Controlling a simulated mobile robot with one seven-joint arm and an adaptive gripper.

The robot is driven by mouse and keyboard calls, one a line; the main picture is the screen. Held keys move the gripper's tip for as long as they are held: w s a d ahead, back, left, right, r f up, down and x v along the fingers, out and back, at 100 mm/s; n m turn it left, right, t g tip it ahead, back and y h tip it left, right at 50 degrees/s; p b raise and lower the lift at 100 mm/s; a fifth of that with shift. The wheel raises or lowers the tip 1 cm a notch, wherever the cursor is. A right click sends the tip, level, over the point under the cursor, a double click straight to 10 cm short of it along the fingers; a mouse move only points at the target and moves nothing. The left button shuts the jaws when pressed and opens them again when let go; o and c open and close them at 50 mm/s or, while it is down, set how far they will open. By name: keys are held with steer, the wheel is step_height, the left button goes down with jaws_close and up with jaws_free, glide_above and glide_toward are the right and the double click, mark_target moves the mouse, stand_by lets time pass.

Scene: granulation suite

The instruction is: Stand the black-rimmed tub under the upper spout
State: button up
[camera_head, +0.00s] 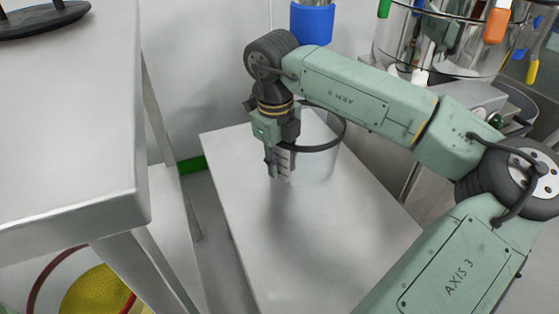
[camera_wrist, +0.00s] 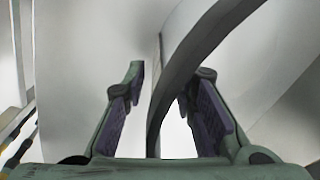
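The black-rimmed tub (camera_head: 318,164) is pale and stands upright on a low light-grey table (camera_head: 285,245). My gripper (camera_head: 277,172) points down at the tub's left side. In the wrist view my gripper (camera_wrist: 163,80) is open, with the tub's black rim (camera_wrist: 205,48) and wall passing between the fingers. Gaps show on both sides of the rim, so the fingers do not appear closed on it. A blue cylindrical piece (camera_head: 312,24) hangs above and behind the tub, perhaps the spout; its upper part is cut off. My arm hides part of the tub's rim.
A higher grey table (camera_head: 70,150) stands at the left, with a dark round object (camera_head: 40,22) on it. Below it is a red-rimmed container with yellow contents (camera_head: 97,292). A shiny vessel (camera_head: 440,45) stands at the back right. The low table's front is clear.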

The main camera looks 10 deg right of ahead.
step_height(320, 180, up, 12)
steer(key=p, duration=0.2)
steer(key=shift+s+a+r+p, duration=0.15)
steer(key=shift+s+a+p, duration=0.05)
steer(key=shift+a+p, duration=0.2)
steer(key=shift+d, duration=0.1)
stand_by(0.9)
